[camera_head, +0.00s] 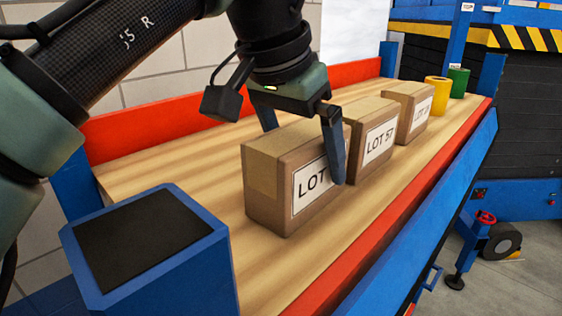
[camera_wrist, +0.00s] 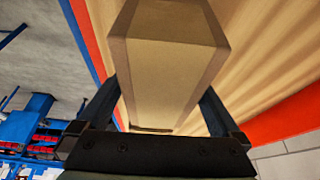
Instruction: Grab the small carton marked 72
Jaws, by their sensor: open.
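Three brown cardboard cartons stand in a row on a wooden worktop. The nearest carton (camera_head: 268,195) has a white label reading LOT, its number hidden by my finger. The middle carton (camera_head: 360,115) reads LOT 57. The far carton (camera_head: 408,98) reads LOT, its number too small to read surely. My gripper (camera_head: 304,146) is open around the nearest carton, one finger before the label face and the other behind, partly hidden. In the wrist view the nearest carton (camera_wrist: 165,60) lies between the two spread fingers of my gripper (camera_wrist: 162,84). I cannot tell whether either finger touches it.
The worktop (camera_head: 190,155) has a red back rail (camera_head: 160,110) and a red front edge (camera_head: 345,265). A blue box post with a black top (camera_head: 145,235) stands at the front left. Yellow (camera_head: 438,93) and green (camera_head: 458,82) cylinders stand beyond the cartons.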

